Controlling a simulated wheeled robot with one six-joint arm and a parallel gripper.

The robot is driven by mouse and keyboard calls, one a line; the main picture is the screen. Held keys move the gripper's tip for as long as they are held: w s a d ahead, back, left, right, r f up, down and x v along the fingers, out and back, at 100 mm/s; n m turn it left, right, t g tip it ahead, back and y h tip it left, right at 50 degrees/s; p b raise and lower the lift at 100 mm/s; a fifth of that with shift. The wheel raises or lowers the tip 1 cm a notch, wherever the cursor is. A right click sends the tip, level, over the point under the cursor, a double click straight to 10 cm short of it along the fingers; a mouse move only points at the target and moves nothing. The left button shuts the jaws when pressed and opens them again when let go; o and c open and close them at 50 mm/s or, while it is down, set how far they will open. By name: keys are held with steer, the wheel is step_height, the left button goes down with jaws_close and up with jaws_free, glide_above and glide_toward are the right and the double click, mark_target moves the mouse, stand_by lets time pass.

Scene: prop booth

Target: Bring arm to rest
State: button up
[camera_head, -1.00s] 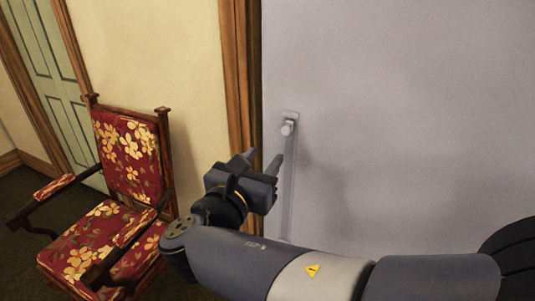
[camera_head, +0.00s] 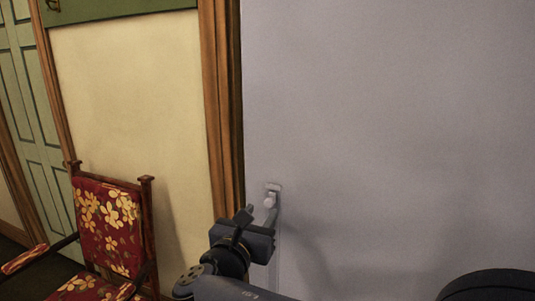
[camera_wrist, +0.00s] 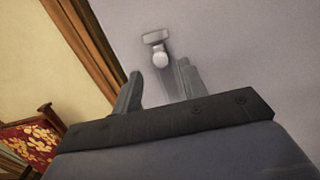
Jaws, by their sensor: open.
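My gripper (camera_head: 256,215) is low in the middle of the head view, in front of a pale grey door panel (camera_head: 390,120). Its jaws are open and nothing is between them. In the wrist view my gripper (camera_wrist: 157,82) shows its two fingers apart, with a grey door handle (camera_wrist: 160,58) beyond and between their tips. The handle also shows in the head view (camera_head: 271,199), just past the fingers and partly hidden by them. I cannot tell whether a finger touches it.
A red floral armchair (camera_head: 108,225) stands at the lower left. A brown wooden door frame (camera_head: 222,110) runs up beside the grey panel. A green panelled door (camera_head: 35,120) is at the far left, past a cream wall (camera_head: 130,100).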

mark_target(268, 204)
steer(key=x, duration=0.3)
steer(key=shift+w, duration=0.15)
steer(key=shift+w+d, duration=0.15)
steer(key=shift+w, duration=0.05)
steer(key=shift+f, duration=0.1)
